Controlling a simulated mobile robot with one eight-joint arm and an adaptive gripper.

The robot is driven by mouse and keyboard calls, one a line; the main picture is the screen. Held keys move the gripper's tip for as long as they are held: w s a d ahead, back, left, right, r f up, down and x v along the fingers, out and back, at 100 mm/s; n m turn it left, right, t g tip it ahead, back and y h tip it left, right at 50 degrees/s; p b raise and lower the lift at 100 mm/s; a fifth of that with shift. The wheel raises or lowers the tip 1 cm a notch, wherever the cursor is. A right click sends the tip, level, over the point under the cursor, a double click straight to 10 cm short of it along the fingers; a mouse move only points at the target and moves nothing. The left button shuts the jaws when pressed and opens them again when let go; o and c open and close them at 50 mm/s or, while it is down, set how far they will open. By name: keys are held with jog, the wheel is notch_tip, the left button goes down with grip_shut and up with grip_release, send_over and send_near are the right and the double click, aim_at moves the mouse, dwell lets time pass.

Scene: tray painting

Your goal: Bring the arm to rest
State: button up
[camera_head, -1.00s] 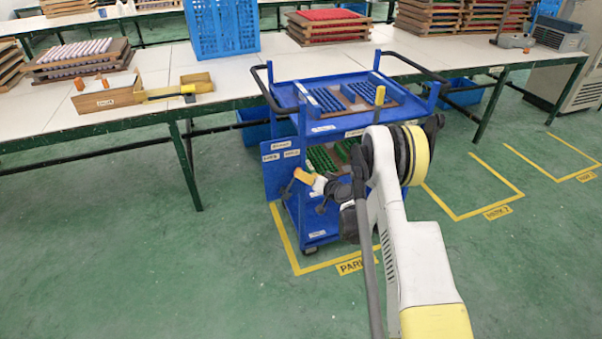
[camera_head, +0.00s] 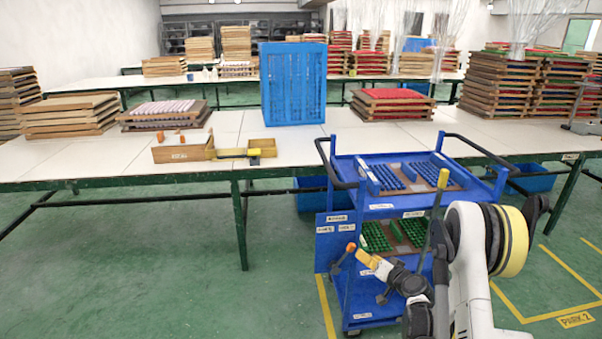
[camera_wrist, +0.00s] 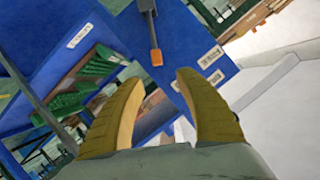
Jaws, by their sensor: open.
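My gripper (camera_wrist: 160,82) is open and empty in the wrist view, with two yellow-brown fingers apart. In the head view my gripper (camera_head: 364,256) is beside the left side of the blue cart (camera_head: 335,222), below its top shelf. A dark tool with an orange tip (camera_wrist: 156,57) hangs by the cart's side panel, beyond the fingertips in the wrist view. I cannot tell how far it is from them. Part of my arm hides the right side of the cart.
A blue-piece tray (camera_head: 456,181) lies on the cart's top shelf, a green-piece tray (camera_head: 394,235) on the lower one. Behind, a long white table (camera_head: 110,160) holds a wooden box (camera_head: 182,152), a blue crate (camera_head: 292,85) and tray stacks. The green floor at left is clear.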

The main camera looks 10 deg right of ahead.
jog(key=s+a+r+n+g, duration=0.1)
jog(key=s+a+r, duration=0.3)
jog(key=r, duration=0.3)
jog(key=s+a+r+n+g, duration=0.1)
jog(key=s+a+r, duration=0.2)
jog(key=r, duration=0.4)
jog(key=s+a+r+g, duration=0.2)
jog(key=s+a+r, duration=0.2)
jog(key=r, duration=0.2)
jog(key=s+a+r+n+g+h, duration=0.1)
jog(key=s, duration=1.3)
jog(key=s+a+r+n+g+h, duration=0.1)
jog(key=s+r+h, duration=0.1)
jog(key=s, duration=1.2)
jog(key=shift+r, duration=0.3)
jog(key=shift+a, duration=0.1)
